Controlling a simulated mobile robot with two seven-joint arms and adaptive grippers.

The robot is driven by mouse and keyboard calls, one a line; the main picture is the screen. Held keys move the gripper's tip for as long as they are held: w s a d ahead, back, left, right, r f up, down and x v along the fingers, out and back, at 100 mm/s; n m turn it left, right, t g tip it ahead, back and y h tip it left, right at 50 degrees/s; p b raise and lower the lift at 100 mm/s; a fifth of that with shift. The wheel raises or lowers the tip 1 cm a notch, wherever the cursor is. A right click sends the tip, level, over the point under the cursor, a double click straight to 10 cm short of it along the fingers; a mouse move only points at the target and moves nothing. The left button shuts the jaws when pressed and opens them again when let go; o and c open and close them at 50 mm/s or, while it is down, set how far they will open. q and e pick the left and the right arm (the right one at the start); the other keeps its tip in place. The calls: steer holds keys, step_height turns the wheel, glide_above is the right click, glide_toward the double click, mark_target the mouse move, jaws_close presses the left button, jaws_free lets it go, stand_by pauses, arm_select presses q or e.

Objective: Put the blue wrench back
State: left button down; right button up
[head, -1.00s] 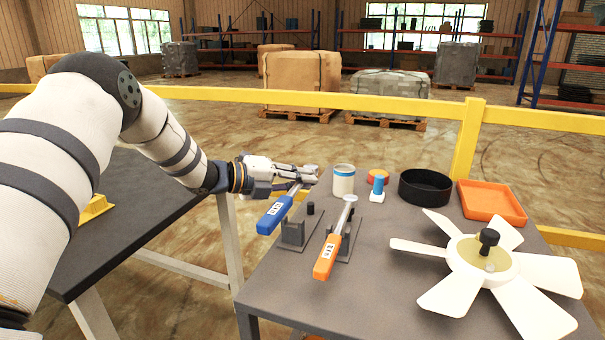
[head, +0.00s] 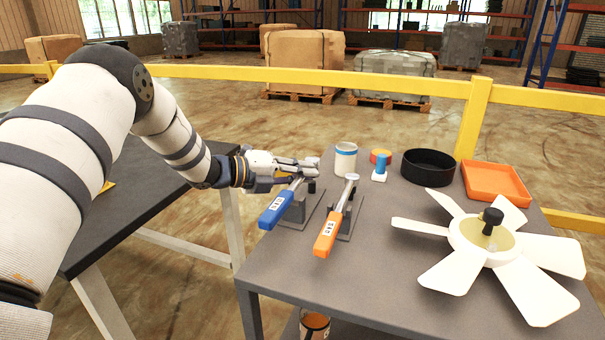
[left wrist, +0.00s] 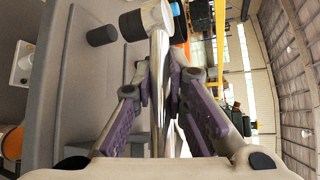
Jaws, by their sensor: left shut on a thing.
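The blue wrench (head: 277,210) has a blue handle with a white label pointing toward me. My left gripper (head: 306,168) is shut on its metal shaft near the head end. In the left wrist view the gripper (left wrist: 160,85) has its fingers on both sides of the silver shaft (left wrist: 158,48). The wrench is over a grey stand (head: 299,207) with a black peg beside it. I cannot tell whether the wrench touches the stand. An orange wrench (head: 327,234) rests on a similar stand just to the right. My right gripper is not in view.
Behind the stands are a white-and-blue cup (head: 345,160), a small blue-and-white part (head: 380,168), a black round bin (head: 427,168) and an orange tray (head: 497,182). A white fan (head: 487,243) fills the table's right side. The table's front (head: 375,290) is bare.

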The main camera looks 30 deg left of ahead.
arm_select(q)
steer(key=shift+r, duration=0.15)
stand_by(0.4)
steer(key=shift+f, duration=1.65)
steer(key=c, duration=1.5)
jaws_free()
steer(key=shift+c, duration=0.2)
steer(key=shift+f, duration=0.1)
steer(key=v, duration=1.2)
